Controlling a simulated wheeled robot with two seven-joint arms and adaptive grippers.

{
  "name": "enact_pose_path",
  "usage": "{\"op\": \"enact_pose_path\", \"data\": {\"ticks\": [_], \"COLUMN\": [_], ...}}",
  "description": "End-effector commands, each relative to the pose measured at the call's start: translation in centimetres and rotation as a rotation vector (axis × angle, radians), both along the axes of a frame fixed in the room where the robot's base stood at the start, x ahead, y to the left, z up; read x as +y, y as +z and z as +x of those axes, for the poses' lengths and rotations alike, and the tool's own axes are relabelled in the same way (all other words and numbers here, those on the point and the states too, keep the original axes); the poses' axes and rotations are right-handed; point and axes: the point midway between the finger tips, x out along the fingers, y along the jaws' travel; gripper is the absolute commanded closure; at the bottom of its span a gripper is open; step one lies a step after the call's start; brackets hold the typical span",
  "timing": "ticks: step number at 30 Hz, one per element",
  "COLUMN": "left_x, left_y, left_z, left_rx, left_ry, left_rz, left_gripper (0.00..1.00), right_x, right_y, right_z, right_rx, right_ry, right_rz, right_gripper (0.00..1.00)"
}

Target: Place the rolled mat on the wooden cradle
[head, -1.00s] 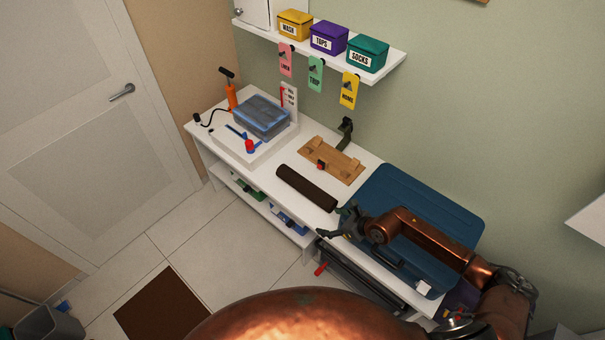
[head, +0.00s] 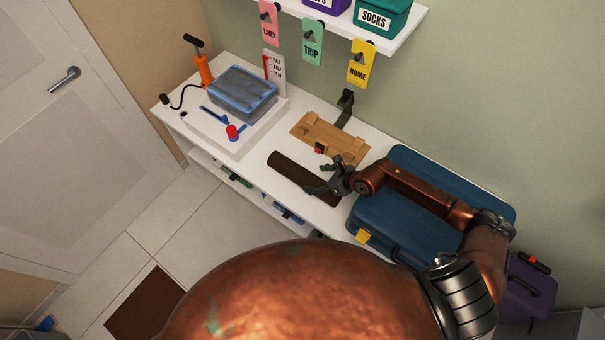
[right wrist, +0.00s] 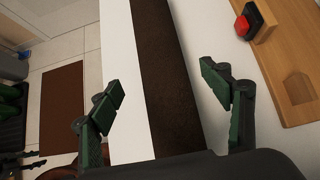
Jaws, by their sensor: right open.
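The rolled mat (head: 298,175) is a dark brown cylinder lying on the white bench top, near its front edge. It also shows in the right wrist view (right wrist: 165,75), running lengthwise between the spread fingers. The wooden cradle (head: 329,138) is a light wood board with raised blocks, behind the mat; part of it is at the right of the right wrist view (right wrist: 290,60). It carries a red button on a black base (right wrist: 247,20). My right gripper (head: 333,177) is open over the mat's right end and holds nothing. My left gripper is not in view.
A blue suitcase (head: 400,220) lies on the bench to the right, under my right arm. A clear blue-rimmed box (head: 243,92) and an orange pump (head: 203,68) stand to the left. Tags hang under the shelf above.

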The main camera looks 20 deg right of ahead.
Motion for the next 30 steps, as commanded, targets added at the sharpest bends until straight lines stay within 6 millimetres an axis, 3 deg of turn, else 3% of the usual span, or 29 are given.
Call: {"op": "enact_pose_path", "data": {"ticks": [15, 25, 30], "left_x": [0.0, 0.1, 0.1], "left_y": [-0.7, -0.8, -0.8], "left_z": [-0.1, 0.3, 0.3], "left_rx": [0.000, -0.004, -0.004], "left_ry": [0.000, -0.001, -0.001], "left_rz": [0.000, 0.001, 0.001], "left_gripper": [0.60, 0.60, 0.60], "right_x": [2.7, 2.9, 2.9], "right_y": [-4.3, -4.7, -4.7], "right_z": [4.1, 4.4, 4.4], "right_rx": [0.001, 0.000, 0.000], "right_ry": [0.001, 0.001, 0.000], "right_rz": [-0.001, -0.001, 0.000], "right_gripper": [0.28, 0.28, 0.40]}}
